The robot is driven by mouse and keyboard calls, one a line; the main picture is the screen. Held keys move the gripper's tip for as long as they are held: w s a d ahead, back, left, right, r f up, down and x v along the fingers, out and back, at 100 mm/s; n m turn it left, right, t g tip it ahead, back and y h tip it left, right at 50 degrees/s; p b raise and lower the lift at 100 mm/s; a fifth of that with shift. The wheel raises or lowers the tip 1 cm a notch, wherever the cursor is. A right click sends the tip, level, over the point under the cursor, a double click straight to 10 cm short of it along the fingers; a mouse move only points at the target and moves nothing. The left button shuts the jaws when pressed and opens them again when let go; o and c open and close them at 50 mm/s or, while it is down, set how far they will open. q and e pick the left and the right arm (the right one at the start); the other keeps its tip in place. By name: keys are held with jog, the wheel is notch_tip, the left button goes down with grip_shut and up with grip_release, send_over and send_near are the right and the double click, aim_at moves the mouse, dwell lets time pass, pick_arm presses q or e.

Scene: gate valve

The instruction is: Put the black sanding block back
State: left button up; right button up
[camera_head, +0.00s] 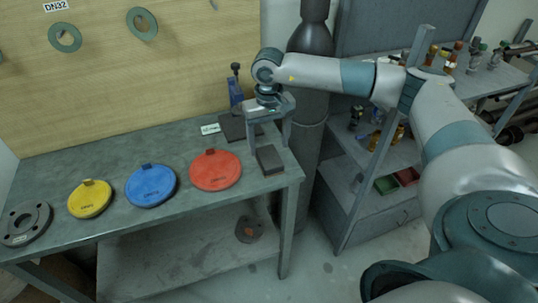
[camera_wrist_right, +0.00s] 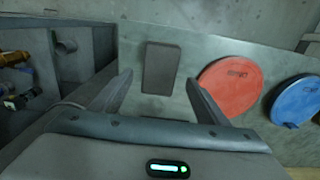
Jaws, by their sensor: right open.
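The black sanding block (camera_head: 270,159) lies on the workbench near its right front corner, right of the red disc. It also shows in the right wrist view (camera_wrist_right: 161,68), lying flat on the bench beyond the fingers, roughly in line with the gap between them. My right gripper (camera_head: 268,138) is open and empty, pointing down just behind and above the block. A dark flat pad (camera_head: 233,127) lies on the bench behind the gripper, partly hidden by it, beside a small white label (camera_head: 210,129). My left gripper is out of view.
Red (camera_head: 215,170), blue (camera_head: 151,186) and yellow (camera_head: 90,199) discs and a grey flange (camera_head: 25,223) line the bench. A blue tool with a black handle (camera_head: 236,87) stands at the back. A dark cylinder (camera_head: 308,130) and a shelf unit (camera_head: 372,190) stand to the right.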

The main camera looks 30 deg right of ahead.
aim_at(269, 156)
notch_tip(269, 156, up, 7)
jog(key=b, duration=0.2)
